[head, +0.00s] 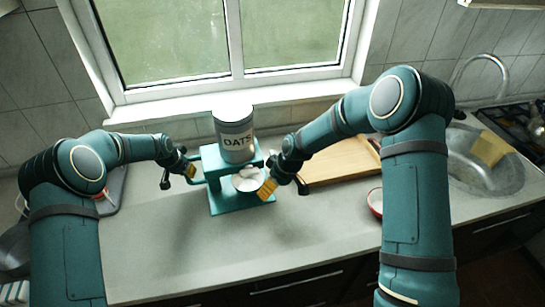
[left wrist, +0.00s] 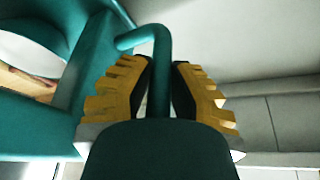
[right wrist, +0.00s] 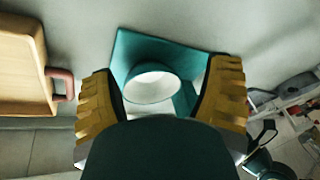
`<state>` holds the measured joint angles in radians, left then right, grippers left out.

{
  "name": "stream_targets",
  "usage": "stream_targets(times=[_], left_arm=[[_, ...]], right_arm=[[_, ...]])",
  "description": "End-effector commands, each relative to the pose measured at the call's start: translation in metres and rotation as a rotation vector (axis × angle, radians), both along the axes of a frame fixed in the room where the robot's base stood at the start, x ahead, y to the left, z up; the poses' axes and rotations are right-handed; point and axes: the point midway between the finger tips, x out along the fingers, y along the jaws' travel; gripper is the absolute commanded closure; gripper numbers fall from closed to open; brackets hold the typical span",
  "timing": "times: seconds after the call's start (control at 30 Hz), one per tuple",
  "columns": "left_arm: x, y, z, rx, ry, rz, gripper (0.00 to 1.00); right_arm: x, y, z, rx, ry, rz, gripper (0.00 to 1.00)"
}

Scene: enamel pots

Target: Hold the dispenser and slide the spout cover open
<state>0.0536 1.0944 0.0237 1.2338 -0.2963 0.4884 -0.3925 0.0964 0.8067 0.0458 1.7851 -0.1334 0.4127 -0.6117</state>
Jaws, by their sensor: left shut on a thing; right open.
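The dispenser is a grey canister labelled OATS (head: 235,140) on a teal stand (head: 222,202). A pale, round, bowl-like shape (head: 248,181) sits low at its front; it also shows in the right wrist view (right wrist: 152,86). My left gripper (head: 190,170) is at the stand's left side. Its yellow fingers are shut around the bent teal handle (left wrist: 160,60), clear in the left wrist view. My right gripper (head: 267,187) is open and empty at the stand's front right; its fingers (right wrist: 160,100) frame the stand's base. I cannot make out the spout cover clearly.
A wooden tray (head: 340,160) with reddish handles lies right of the dispenser. A red-rimmed bowl (head: 375,202) is near my right arm. A sink (head: 485,165) with a yellow cloth-like item is far right. The counter in front of the stand (head: 180,260) is clear.

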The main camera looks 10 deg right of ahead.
Motion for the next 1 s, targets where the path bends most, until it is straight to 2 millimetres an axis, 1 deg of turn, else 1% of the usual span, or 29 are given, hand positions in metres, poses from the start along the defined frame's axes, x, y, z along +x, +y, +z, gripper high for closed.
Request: stream_targets(times=[0.03,0.1,0.27,0.3,0.4,0.5,0.6,0.7,0.83,0.93,1.0], left_arm=[[0.0,-0.001,-0.001,-0.001,0.0,0.0,1.0],[0.0,-0.001,-0.001,-0.001,0.0,0.0,1.0],[0.0,-0.001,-0.001,-0.001,0.0,0.0,1.0],[0.0,-0.001,-0.001,-0.001,0.0,0.0,1.0],[0.0,-0.001,-0.001,-0.001,0.0,0.0,1.0],[0.0,-0.001,-0.001,-0.001,0.0,0.0,1.0],[0.0,-0.001,-0.001,-0.001,0.0,0.0,1.0],[0.0,-0.001,-0.001,-0.001,0.0,0.0,1.0],[0.0,-0.001,-0.001,0.0,0.001,0.0,1.0],[0.0,-0.001,-0.001,0.0,0.001,0.0,1.0],[0.0,-0.001,-0.001,0.0,0.001,0.0,1.0]], right_arm=[[0.017,-0.002,0.01,-0.023,-0.019,0.07,0.22],[0.036,-0.005,0.024,-0.059,-0.036,0.177,0.22],[0.074,-0.014,0.061,-0.145,-0.064,0.409,0.22],[0.082,-0.017,0.072,-0.167,-0.069,0.464,0.22],[0.1,-0.024,0.099,-0.22,-0.075,0.598,0.22],[0.113,-0.029,0.126,-0.266,-0.073,0.715,0.22],[0.12,-0.031,0.143,-0.305,-0.061,0.82,0.22],[0.124,-0.03,0.153,-0.335,-0.045,0.905,0.22],[0.126,-0.027,0.159,-0.357,-0.032,0.967,0.22],[0.127,-0.027,0.157,-0.363,-0.026,0.985,0.22],[0.127,-0.027,0.15,-0.363,-0.024,0.987,0.22]])
